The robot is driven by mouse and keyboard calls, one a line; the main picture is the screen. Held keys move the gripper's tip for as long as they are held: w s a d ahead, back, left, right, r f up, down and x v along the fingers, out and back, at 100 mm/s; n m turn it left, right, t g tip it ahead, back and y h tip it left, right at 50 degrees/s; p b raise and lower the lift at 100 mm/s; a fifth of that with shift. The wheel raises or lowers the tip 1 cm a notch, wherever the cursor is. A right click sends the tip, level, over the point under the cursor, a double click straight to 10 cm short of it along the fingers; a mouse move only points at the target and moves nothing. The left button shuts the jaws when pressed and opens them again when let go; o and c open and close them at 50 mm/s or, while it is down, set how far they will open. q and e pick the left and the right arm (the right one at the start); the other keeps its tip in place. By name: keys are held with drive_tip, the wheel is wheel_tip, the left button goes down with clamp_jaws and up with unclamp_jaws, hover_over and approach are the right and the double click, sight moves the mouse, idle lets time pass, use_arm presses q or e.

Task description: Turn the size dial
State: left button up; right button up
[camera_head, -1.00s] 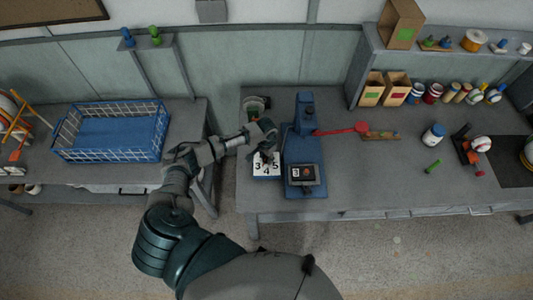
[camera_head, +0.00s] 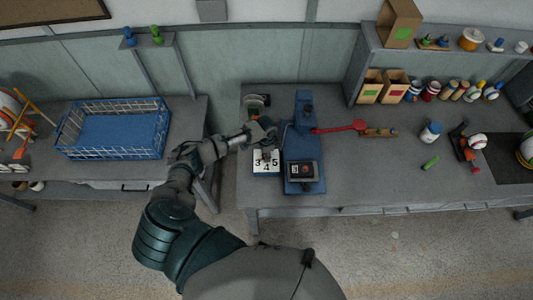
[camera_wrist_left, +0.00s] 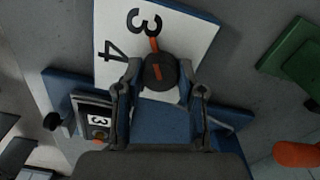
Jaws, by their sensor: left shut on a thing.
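The size dial is a dark round knob (camera_wrist_left: 160,70) with an orange pointer, on a white plate (camera_wrist_left: 185,25) marked 3, 4 and 5. In the left wrist view the pointer is toward the 3. My left gripper (camera_wrist_left: 160,85) is shut on the dial, one finger on each side. In the head view the left gripper (camera_head: 267,150) is over the numbered plate (camera_head: 266,168) and hides most of the dial. The blue press (camera_head: 303,145) stands just right of the plate, with a small display (camera_head: 303,171) on its front that reads 3 in the wrist view. My right gripper is out of view.
A red lever (camera_head: 345,128) sticks out to the right of the press. A blue wire basket (camera_head: 115,130) stands on the left table. A white jar (camera_head: 431,132) and a green cylinder (camera_head: 430,163) are on the right bench. The bench front between is clear.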

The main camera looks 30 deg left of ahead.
use_arm(q)
drive_tip(key=shift+a, duration=0.15)
drive_tip(key=o, duration=1.1)
drive_tip(key=shift+o, duration=0.2)
wheel_tip(320, 180, up, 12)
